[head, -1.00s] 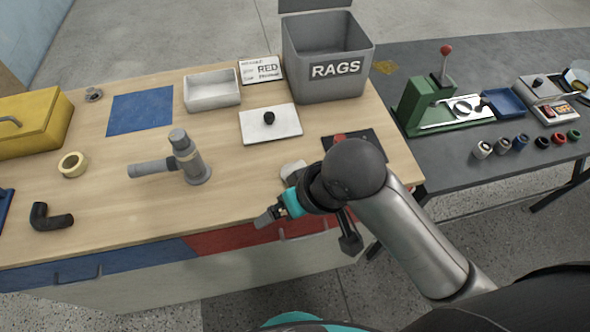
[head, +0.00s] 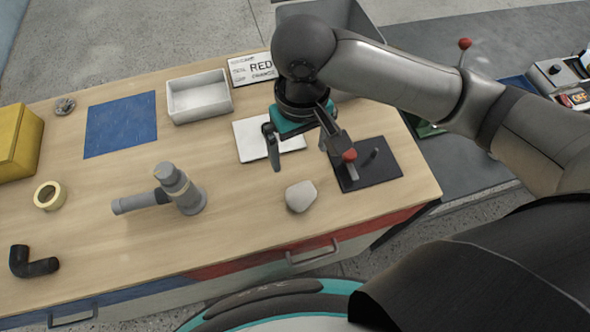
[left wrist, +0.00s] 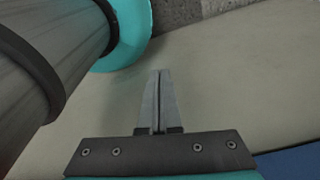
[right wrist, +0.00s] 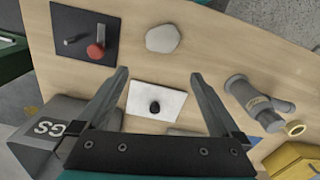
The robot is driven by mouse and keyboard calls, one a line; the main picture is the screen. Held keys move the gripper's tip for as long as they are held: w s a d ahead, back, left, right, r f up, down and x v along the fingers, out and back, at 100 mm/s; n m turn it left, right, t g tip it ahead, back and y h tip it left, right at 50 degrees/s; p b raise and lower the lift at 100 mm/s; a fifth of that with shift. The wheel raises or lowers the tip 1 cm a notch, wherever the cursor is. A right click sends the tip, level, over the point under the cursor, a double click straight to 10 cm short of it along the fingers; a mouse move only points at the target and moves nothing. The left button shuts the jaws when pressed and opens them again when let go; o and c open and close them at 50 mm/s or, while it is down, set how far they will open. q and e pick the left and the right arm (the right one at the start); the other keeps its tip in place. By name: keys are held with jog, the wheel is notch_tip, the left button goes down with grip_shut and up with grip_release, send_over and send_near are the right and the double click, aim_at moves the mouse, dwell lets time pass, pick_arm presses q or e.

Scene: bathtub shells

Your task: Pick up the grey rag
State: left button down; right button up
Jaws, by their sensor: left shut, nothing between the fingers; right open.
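The grey rag (head: 300,196) is a small pale crumpled lump on the wooden bench, near its front right. It also shows in the right wrist view (right wrist: 162,38), beyond the fingertips. My right gripper (head: 312,166) is open and empty above the bench, just behind the rag in the head view and apart from it. Its spread fingers also show in the right wrist view (right wrist: 160,76). My left gripper (left wrist: 158,72) is shut and empty in the left wrist view, and is not in the head view.
A black plate (head: 388,176) with a red knob and a peg lies right of the rag. A white board (head: 250,135) with a black knob lies behind. A grey pipe fitting (head: 180,188) stands to the left. My right arm covers much of the RAGS bin (right wrist: 50,145).

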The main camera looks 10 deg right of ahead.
jog(key=b, duration=0.1)
send_over(298, 186)
notch_tip(298, 186, down, 6)
jog(key=shift+s+d+r, duration=0.15)
jog(key=shift+r, duration=0.05)
notch_tip(298, 186, down, 4)
jog(key=shift+r+b, duration=0.1)
jog(key=shift+b, duration=0.35)
jog(key=shift+f, duration=0.5)
notch_tip(298, 186, down, 5)
jog(key=shift+r+b, duration=0.1)
jog(key=shift+b, duration=0.45)
pick_arm(q)
jog(key=s+f, duration=0.2)
jog(key=f, duration=0.1)
jog(key=shift+s+a, duration=0.2)
jog(key=shift+s, duration=0.2)
jog(key=shift+g, duration=0.3)
pick_arm(e)
jog(key=shift+c, duration=0.2)
jog(key=c, duration=0.3)
pick_arm(q)
jog(key=shift+s, duration=0.2)
pick_arm(e)
jog(key=c, duration=0.8)
